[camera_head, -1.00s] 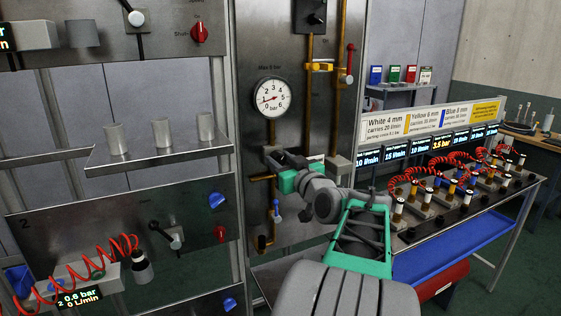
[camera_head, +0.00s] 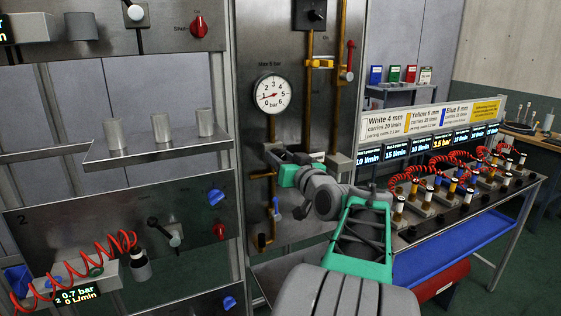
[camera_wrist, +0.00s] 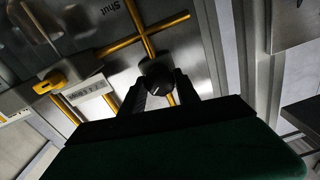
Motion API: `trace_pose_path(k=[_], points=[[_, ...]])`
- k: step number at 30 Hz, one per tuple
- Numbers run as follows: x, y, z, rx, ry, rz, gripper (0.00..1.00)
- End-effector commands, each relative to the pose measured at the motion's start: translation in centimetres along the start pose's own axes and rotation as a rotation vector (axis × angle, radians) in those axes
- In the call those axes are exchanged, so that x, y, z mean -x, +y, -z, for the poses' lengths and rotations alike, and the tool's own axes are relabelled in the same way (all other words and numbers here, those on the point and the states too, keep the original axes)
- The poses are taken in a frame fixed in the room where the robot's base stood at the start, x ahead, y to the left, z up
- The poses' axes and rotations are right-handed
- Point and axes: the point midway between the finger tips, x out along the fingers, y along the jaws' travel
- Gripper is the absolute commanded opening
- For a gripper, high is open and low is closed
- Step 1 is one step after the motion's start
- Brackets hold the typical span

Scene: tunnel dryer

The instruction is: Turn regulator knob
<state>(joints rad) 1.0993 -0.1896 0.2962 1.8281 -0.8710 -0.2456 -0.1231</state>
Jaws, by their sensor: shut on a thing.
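The regulator knob (camera_wrist: 158,80) is small, round and black in the wrist view, set at a joint of yellow pipes. My gripper (camera_wrist: 160,90) is shut on it, one finger on each side. In the head view my gripper (camera_head: 279,165) reaches the panel just below the round pressure gauge (camera_head: 273,94). The knob is hidden there by my gripper and wrist. A small display (camera_head: 77,294) at lower left reads 0.7 bar and 0 L/min.
Yellow pipes (camera_head: 309,95) run down the steel panel, with a red-handled valve (camera_head: 349,60) at upper right. A blue-handled valve (camera_head: 276,208) hangs close below my gripper. A bench with several red coiled hoses (camera_head: 410,185) stands to the right.

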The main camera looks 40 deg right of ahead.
Motion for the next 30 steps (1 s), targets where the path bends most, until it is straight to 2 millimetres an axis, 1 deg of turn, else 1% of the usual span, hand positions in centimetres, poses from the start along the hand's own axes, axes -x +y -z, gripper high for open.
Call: trace_pose_path(k=[2,21,30], points=[[0.0,0.04,-0.28,-0.062,0.001,0.0,0.0],[-0.01,0.04,-0.09,-0.67,0.014,0.0,0.0],[-0.02,0.05,-0.11,-0.925,0.02,-0.001,0.0]])
